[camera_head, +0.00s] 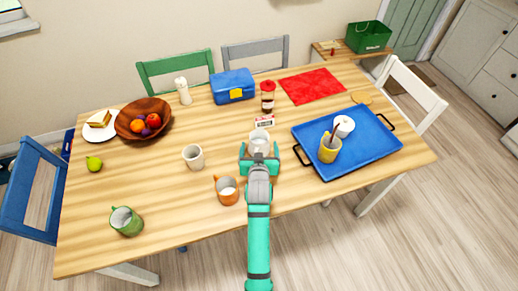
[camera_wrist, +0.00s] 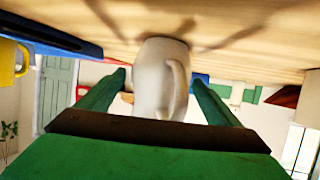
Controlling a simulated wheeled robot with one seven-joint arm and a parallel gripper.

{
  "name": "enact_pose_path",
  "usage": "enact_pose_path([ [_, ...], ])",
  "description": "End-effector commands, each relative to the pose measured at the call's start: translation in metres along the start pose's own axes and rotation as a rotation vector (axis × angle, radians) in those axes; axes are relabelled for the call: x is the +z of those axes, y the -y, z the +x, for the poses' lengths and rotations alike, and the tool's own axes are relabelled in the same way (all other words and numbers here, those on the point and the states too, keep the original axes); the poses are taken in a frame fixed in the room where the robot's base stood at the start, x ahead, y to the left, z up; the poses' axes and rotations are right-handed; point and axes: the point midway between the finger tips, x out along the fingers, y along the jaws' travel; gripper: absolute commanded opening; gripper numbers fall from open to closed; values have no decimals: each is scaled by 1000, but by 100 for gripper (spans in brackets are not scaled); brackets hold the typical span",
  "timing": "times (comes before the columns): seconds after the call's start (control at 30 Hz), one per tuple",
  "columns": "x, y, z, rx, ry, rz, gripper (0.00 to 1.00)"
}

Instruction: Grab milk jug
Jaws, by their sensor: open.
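The milk jug appears to be the white jug with a handle (camera_wrist: 160,80), seen upside down in the wrist view because that picture is inverted. In the head view its white rim (camera_head: 258,136) shows just beyond my gripper (camera_head: 260,155), partly hidden by it. It stands on the wooden table. My gripper is open, with one finger on each side of the jug. In the wrist view small gaps seem to show between fingers and jug; contact cannot be told.
A blue tray (camera_head: 372,158) with a yellow mug (camera_head: 328,154) lies to the right. A white cup (camera_head: 193,158) and an orange mug (camera_head: 227,191) stand close on the left.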

Motion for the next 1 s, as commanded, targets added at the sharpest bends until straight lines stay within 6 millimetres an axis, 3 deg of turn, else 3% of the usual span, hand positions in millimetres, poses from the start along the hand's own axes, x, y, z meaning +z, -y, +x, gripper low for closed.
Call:
enact_pose_path([
  [0.3,0,1,6,-1,0,0,86],
  [0.57,0,0,6,-1,0,0,28],
  [1.0,-5,0,5,-1,-4,0,28],
])
